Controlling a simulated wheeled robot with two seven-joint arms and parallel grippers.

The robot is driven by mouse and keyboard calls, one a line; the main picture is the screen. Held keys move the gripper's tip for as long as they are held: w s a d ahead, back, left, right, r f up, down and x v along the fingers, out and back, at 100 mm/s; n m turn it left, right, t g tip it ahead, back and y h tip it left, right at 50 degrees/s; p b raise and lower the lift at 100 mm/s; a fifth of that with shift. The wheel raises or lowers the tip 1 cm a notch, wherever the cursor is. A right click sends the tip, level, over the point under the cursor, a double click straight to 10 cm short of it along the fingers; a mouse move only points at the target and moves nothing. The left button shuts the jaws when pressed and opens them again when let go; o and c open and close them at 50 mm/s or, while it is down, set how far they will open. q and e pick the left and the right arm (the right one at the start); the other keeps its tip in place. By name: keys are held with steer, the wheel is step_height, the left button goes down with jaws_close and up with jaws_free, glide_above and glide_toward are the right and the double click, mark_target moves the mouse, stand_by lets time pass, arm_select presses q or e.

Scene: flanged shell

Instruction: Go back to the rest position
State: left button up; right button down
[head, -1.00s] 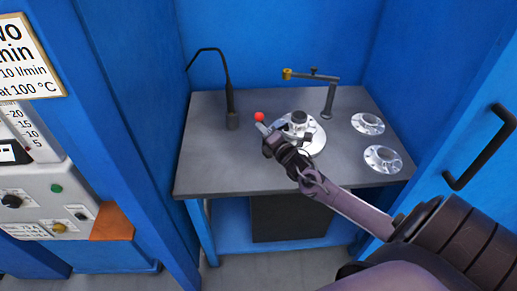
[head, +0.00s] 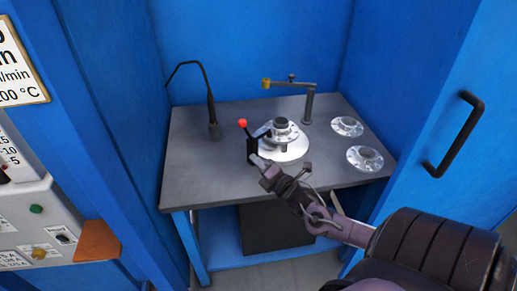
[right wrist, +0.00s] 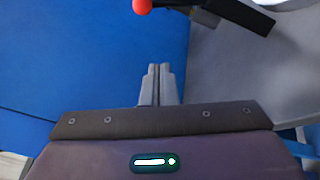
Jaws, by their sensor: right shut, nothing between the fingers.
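My right gripper (head: 257,160) reaches in from the lower right in the head view, over the front of the grey table (head: 190,180). It is shut and empty. Its closed fingers also show in the right wrist view (right wrist: 158,72). A lever with a red knob (head: 243,123) stands just beyond the fingertips, beside a bright flanged metal piece (head: 290,153). In the right wrist view the red knob (right wrist: 142,5) is at the top edge, apart from the fingers. My left gripper is not in view.
Two silver flanges (head: 347,126) (head: 365,158) lie at the table's right. A black gooseneck (head: 213,130) and a post with a brass-tipped arm (head: 308,100) stand behind. A blue door with a black handle (head: 455,135) is at right; a control panel (head: 30,225) is at left.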

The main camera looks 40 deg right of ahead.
steer(key=shift+s+d+f, duration=0.1)
steer(key=shift+s+d, duration=0.05)
steer(key=shift+s, duration=0.05)
stand_by(0.5)
